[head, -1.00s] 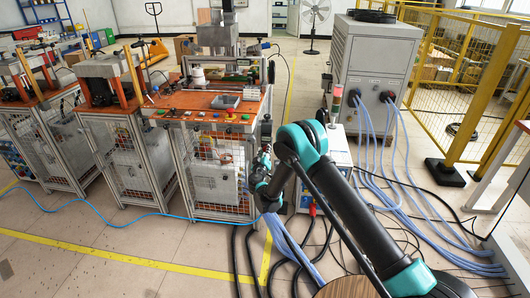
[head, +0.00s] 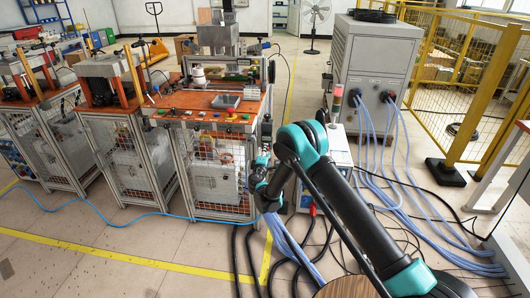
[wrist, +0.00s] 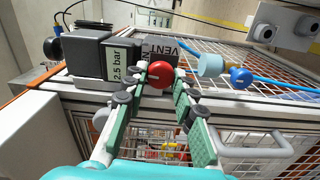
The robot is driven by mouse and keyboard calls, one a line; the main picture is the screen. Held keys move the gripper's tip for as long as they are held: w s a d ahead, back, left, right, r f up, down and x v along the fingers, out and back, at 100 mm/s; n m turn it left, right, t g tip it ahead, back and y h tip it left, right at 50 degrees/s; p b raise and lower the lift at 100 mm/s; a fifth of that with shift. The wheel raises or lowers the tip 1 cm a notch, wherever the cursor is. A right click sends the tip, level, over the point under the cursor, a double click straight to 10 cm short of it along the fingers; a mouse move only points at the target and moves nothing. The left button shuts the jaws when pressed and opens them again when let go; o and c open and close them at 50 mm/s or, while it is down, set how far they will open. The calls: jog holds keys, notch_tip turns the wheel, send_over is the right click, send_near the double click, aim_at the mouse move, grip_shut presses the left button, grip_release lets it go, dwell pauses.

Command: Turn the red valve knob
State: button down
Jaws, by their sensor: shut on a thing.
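The red valve knob (wrist: 160,75) shows in the wrist view as a round red knob with a short light mark on its face. It sits beside a block labelled VENT (wrist: 160,48) and a grey display reading 2.5 bar (wrist: 117,62). My gripper (wrist: 159,84) has one green finger on each side of the knob, and its dark fingertips are shut on it. In the head view my gripper (head: 262,162) is at the right side of the nearest workbench (head: 205,112), and the knob cannot be made out there.
A blue knob (wrist: 240,77) and a light blue cylinder (wrist: 210,65) are close to the right of the red knob. A grey handle (wrist: 255,152) and wire mesh lie below. In the head view, cables (head: 290,245) run over the floor beneath my arm.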

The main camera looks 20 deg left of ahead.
jog(key=shift+n, duration=0.6)
jog(key=c, duration=1.2)
grip_release()
jog(key=shift+s, duration=0.1)
jog(key=v, duration=0.7)
jog(key=shift+s, duration=0.2)
